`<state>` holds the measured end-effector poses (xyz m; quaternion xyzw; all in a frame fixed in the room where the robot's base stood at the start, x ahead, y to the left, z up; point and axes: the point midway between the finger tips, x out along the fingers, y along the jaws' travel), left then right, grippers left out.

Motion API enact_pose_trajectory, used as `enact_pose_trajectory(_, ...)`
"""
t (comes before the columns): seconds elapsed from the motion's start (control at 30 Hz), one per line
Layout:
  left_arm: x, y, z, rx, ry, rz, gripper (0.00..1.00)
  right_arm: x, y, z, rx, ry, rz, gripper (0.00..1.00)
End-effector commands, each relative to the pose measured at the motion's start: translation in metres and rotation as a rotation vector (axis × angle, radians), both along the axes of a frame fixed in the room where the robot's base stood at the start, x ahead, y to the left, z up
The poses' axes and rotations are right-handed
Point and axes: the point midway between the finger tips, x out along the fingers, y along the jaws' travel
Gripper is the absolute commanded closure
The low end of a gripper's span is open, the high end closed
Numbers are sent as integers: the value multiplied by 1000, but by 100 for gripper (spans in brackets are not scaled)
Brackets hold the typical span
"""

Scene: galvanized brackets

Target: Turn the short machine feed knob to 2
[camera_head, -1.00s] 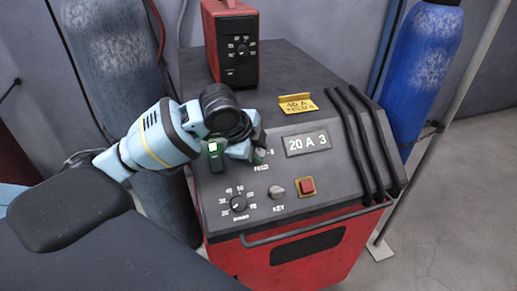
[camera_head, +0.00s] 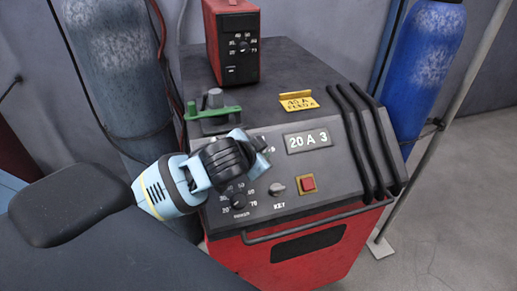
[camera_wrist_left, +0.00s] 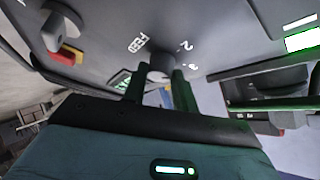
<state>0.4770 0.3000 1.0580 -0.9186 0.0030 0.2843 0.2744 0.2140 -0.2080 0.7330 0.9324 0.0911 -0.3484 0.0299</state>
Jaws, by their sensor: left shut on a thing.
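The short machine (camera_head: 300,238) is a red and black unit with a sloping front panel. In the left wrist view the left gripper (camera_wrist_left: 159,80) is shut on the grey feed knob (camera_wrist_left: 158,65), one finger on each side. "FEED" and the numbers 2 and 3 are printed near the knob. The knob's pointer is hidden. In the head view the gripper mostly covers the knob. My right gripper is not in view.
A yellow placard (camera_head: 299,101) lies on the machine's top; its lower line is unclear. A small red unit (camera_head: 231,45) stands behind. The key switch (camera_head: 277,189), red button (camera_head: 307,184) and dial (camera_head: 239,201) are close by. Gas cylinders flank the machine.

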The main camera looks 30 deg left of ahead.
Motion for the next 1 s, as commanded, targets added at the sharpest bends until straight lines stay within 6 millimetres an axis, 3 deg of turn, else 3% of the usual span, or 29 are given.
enact_pose_trajectory(0.5,-1,-4,-4,-173,-192,330,95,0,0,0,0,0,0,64)
enact_pose_trajectory(1.0,-1,-3,-4,-221,-257,436,95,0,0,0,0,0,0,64)
